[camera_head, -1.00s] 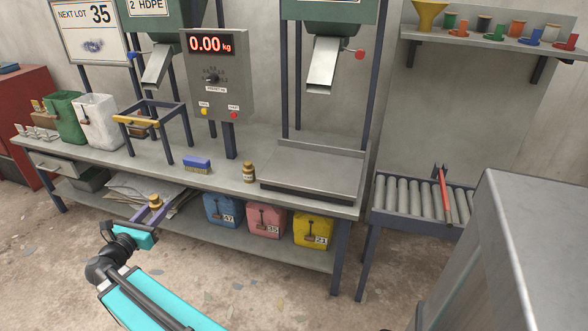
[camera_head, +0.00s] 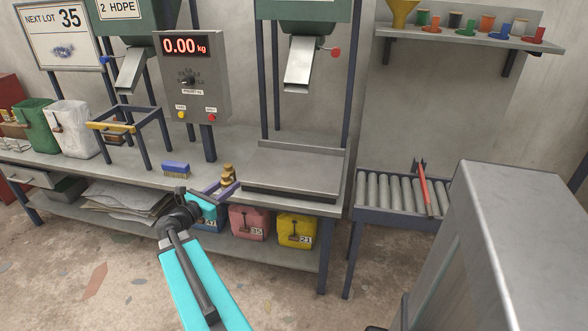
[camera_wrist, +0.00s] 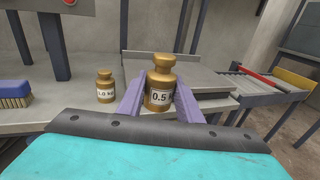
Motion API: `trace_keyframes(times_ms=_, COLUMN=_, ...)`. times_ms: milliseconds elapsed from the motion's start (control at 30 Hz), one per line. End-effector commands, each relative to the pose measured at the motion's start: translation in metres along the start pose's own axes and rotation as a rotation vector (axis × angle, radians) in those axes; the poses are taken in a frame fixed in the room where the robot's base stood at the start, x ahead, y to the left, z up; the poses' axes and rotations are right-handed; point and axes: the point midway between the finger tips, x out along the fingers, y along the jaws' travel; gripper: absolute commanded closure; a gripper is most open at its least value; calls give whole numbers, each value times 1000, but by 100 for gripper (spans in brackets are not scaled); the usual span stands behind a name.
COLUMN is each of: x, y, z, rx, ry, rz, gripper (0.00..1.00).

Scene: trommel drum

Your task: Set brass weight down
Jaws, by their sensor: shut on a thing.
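My gripper (camera_wrist: 146,98) is shut on a brass weight marked 0.5 (camera_wrist: 160,92), held upright between its purple fingers. In the head view my gripper (camera_head: 222,189) is at the bench's front edge, with the held weight (camera_head: 227,183) overlapping another brass weight behind it. That second brass weight, marked 1.0 (camera_wrist: 105,90), stands on the bench left of the held one in the wrist view. The flat grey scale plate (camera_head: 297,168) is right of my gripper in the head view. Whether the held weight touches the bench cannot be told.
A blue brush (camera_head: 176,168) lies on the bench left of the weights. A control box (camera_head: 190,80) reads 0.00 kg. Red and yellow containers (camera_head: 296,230) sit on the lower shelf. A roller stand (camera_head: 395,190) holds a red-handled tool. A large grey cabinet (camera_head: 510,200) stands at right.

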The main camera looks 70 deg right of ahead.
Motion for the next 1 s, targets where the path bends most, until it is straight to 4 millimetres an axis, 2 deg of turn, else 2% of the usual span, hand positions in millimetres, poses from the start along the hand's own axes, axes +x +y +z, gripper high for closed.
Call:
trace_keyframes(times_ms=33, x=14, y=-11, z=1, rx=1, ry=-3, rz=-24, gripper=100)
trace_keyframes(times_ms=200, x=49, y=-44, z=1, rx=4, ry=-2, rz=-86, gripper=100)
trace_keyframes(times_ms=400, x=75, y=-71, z=1, rx=6, ry=-2, rz=-134, gripper=100)
trace_keyframes(times_ms=600, x=82, y=-79, z=1, rx=6, ry=-2, rz=-148, gripper=100)
trace_keyframes(times_ms=1000, x=85, y=-77, z=1, rx=6, ry=-2, rz=-147, gripper=100)
